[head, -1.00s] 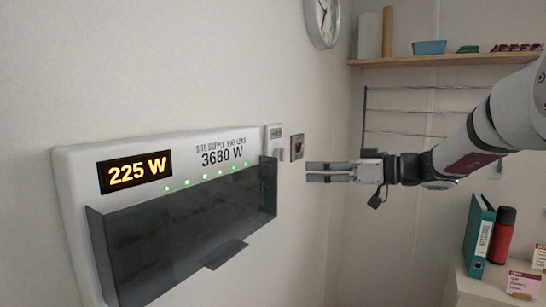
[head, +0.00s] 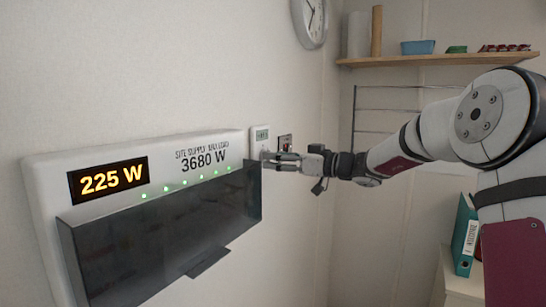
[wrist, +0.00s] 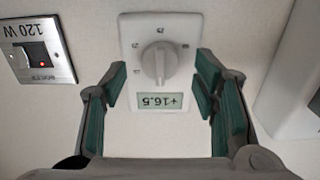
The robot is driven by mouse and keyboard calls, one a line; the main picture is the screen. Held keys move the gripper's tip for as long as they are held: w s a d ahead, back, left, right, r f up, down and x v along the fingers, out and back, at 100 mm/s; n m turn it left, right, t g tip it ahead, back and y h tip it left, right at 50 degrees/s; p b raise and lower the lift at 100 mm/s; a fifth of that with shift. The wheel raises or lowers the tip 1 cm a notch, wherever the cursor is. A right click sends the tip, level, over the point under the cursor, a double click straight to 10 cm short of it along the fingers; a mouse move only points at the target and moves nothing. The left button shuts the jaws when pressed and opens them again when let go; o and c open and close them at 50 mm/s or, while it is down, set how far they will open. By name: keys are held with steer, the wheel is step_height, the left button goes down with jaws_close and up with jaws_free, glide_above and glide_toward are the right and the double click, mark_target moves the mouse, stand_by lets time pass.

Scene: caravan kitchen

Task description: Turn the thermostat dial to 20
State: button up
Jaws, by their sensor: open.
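The thermostat (head: 260,139) is a small white wall unit just right of the supply panel in the head view. In the head view my gripper (head: 266,161) is close to the thermostat's lower edge.
The supply panel (head: 40,180) shows 225 W and has a dark cover sticking out left of my gripper. A switch marked BOILER, 120 W (wrist: 38,58) is beside the thermostat. A shelf (head: 430,60) and wire rack (head: 385,87) are at the right.

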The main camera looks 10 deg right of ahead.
steer(key=shift+x, duration=1)
steer(key=c, duration=1.2)
